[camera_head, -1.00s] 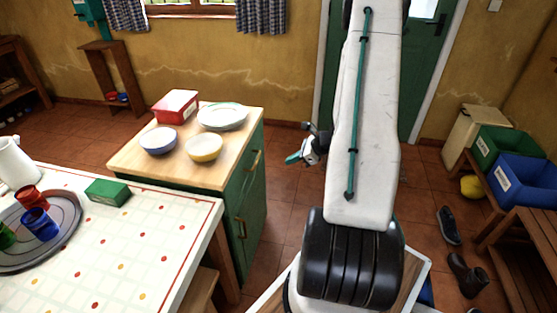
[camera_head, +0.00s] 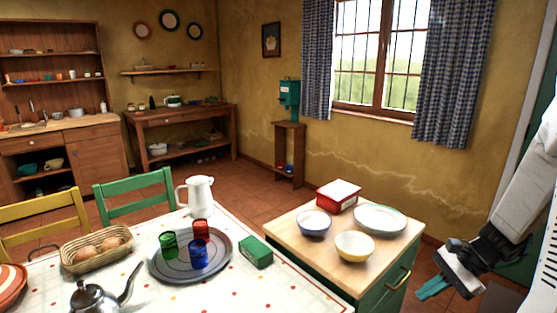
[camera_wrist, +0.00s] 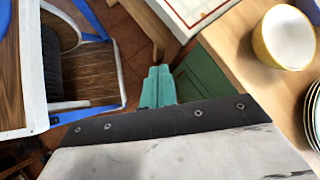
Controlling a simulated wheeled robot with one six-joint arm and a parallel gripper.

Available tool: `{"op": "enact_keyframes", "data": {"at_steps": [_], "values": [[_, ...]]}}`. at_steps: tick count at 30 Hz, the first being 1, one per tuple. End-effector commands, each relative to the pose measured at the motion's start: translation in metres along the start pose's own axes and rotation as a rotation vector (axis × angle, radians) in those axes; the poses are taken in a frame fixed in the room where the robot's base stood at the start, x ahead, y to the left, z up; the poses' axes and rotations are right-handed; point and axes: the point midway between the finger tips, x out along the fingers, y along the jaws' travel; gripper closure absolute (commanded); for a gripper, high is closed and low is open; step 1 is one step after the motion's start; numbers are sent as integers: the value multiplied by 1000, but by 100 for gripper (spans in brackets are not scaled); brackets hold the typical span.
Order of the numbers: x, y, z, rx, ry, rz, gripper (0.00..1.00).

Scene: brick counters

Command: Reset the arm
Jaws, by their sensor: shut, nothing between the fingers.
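My gripper (camera_head: 434,288) is at the lower right of the head view, with its teal fingers together and nothing between them. It hangs in the air to the right of the small green counter (camera_head: 384,299). In the wrist view the shut teal fingers (camera_wrist: 157,84) point away over the floor, beside the green cabinet side (camera_wrist: 203,80). My white arm comes in from the right edge of the head view.
On the wooden counter top stand a yellow bowl (camera_head: 354,247), a blue bowl (camera_head: 314,223), a plate stack (camera_head: 380,219) and a red box (camera_head: 338,196). A table (camera_head: 215,287) at left holds a tray (camera_head: 158,268), cups, a jug (camera_head: 197,196) and a kettle (camera_head: 100,301).

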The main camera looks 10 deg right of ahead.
Motion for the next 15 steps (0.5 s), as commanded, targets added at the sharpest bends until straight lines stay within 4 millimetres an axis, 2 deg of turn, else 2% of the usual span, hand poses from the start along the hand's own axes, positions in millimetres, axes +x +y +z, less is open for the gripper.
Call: {"op": "enact_keyframes", "data": {"at_steps": [1, 6, 9, 15], "values": [[-4, 0, 26, -100, 20, 60, 100], [-12, 15, 97, -408, 79, 266, 100], [-18, 27, 132, -577, 123, 376, 100], [-31, 54, 190, -894, 231, 564, 100]]}}
